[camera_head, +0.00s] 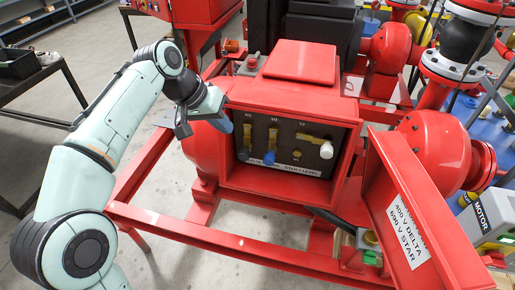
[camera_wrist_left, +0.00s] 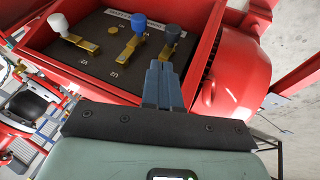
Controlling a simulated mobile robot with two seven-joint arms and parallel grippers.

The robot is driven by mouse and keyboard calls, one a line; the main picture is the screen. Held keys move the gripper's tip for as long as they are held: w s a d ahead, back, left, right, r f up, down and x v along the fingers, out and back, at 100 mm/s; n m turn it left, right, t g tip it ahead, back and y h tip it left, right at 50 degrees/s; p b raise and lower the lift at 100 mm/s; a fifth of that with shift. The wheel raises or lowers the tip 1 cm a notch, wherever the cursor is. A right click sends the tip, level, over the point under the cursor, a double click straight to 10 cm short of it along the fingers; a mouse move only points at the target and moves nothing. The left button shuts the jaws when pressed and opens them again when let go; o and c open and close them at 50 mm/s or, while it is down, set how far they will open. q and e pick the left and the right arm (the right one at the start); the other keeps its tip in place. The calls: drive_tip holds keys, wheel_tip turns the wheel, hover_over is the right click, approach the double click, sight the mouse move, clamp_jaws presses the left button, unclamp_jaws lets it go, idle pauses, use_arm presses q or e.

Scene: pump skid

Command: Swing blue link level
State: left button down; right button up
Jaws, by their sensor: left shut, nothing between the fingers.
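The blue link, a brass bar with a blue knob (camera_head: 269,158), is the middle one on the dark panel (camera_head: 284,152) in the open red box. Its bar stands upright, knob at the lower end. The blue knob (camera_wrist_left: 138,22) also shows in the wrist view. To its left in the head view is an upright link with a dark knob (camera_head: 244,153). To its right a link with a white knob (camera_head: 326,150) lies about level. My left gripper (camera_head: 226,123) is shut and empty at the box's left edge, apart from the blue knob. Its blue-grey fingers (camera_wrist_left: 161,72) point toward the panel.
The red box rim (camera_head: 290,110) surrounds the panel. The open red door (camera_head: 405,215) with a voltage label stands at the right. Red frame rails (camera_head: 200,232) run below. A dark table (camera_head: 35,75) is at the left.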

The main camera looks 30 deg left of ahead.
sight(245, 154)
use_arm(q)
drive_tip(key=shift+f, duration=0.1)
